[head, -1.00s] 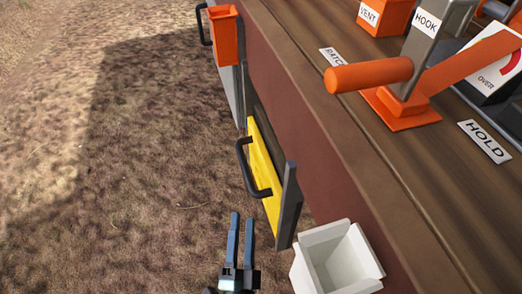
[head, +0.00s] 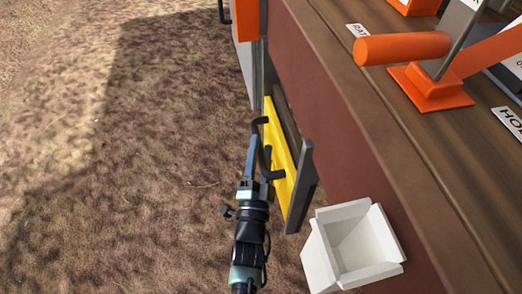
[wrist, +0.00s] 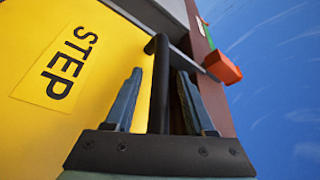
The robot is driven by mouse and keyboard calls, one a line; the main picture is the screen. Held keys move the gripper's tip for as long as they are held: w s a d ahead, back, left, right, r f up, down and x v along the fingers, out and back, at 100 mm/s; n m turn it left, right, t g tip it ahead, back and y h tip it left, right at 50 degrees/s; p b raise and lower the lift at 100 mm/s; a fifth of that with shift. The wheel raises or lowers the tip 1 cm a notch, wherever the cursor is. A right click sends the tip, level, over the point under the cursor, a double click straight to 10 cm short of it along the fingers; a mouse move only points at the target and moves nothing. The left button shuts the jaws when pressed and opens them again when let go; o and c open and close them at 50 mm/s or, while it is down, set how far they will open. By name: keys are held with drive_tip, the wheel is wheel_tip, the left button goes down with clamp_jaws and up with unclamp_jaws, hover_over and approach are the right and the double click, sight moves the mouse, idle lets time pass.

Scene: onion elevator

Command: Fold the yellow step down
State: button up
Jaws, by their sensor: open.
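The yellow step (head: 283,160) stands folded up against the side of the wooden structure, with a dark bar handle (head: 266,160) on its outer face. In the wrist view the yellow panel (wrist: 120,45) carries a label reading STEP, and the black handle (wrist: 160,90) runs between my two fingers. My gripper (head: 258,158) is at the handle in the head view, with its fingers partly hiding it. In the wrist view my gripper (wrist: 158,100) is open, one finger on each side of the handle. I cannot tell whether either finger touches it.
A white open bin (head: 355,245) hangs or stands just right of the step. An orange lever (head: 405,48) sits on the wooden top (head: 390,160) above. A grey post (head: 300,185) borders the step's near end. Open dirt ground (head: 130,150) lies to the left.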

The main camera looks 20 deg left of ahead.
clamp_jaws()
idle(1.4)
